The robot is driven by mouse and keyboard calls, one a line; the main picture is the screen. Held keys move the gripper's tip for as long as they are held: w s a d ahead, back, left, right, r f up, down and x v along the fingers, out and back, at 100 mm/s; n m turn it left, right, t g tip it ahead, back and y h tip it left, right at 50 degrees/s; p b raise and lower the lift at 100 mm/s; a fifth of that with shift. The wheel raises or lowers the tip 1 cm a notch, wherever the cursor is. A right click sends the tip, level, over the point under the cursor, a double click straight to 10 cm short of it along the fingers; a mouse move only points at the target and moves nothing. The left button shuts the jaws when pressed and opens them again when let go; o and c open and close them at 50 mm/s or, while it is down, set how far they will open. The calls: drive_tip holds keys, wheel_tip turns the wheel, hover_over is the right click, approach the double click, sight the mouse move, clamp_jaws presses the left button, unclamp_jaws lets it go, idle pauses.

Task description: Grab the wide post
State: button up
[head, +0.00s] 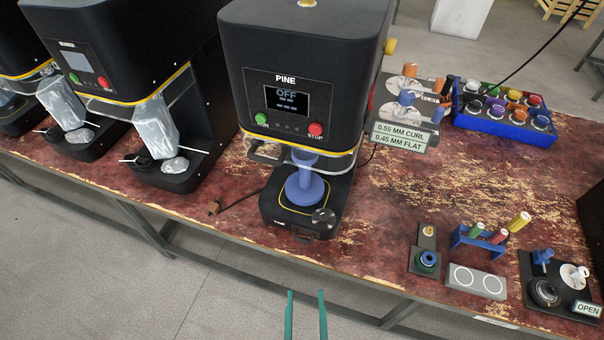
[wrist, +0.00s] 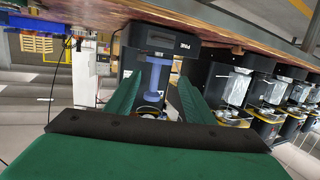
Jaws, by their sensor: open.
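A blue post (head: 304,188) with a wide round base stands upright under the head of the black seamer marked PINE (head: 288,75); it best fits the wide post. Its top is partly hidden by the machine's head and clear guard. My gripper (head: 306,293) is open and empty, with two green fingers over the floor in front of the table, apart from the post. In the wrist view, which looks upside down, the blue post (wrist: 158,70) shows between the open fingers of my gripper (wrist: 162,75), farther off.
Several other black seamers with clear bags (head: 155,125) stand at the left. At the right are a blue crate of colored parts (head: 510,131), a blue rack with colored pegs (head: 465,239) and small fixtures. The worn red tabletop (head: 360,250) is clear right of PINE's base.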

drive_tip(key=w+r+t, duration=0.1)
drive_tip(key=w+r, duration=0.2)
drive_tip(key=w, duration=1.3)
approach(304, 169)
drive_tip(key=shift+t, duration=0.4)
drive_tip(key=w, duration=0.3)
drive_tip(key=w+f, duration=0.1)
drive_tip(key=w, duration=0.6)
drive_tip(key=shift+w, duration=0.15)
drive_tip(key=w, duration=0.5)
drive_tip(key=shift+w+d+r, duration=0.1)
drive_tip(key=shift+r, duration=0.2)
drive_tip(key=shift+c, duration=0.7)
clamp_jaws()
drive_tip(key=shift+r, duration=0.1)
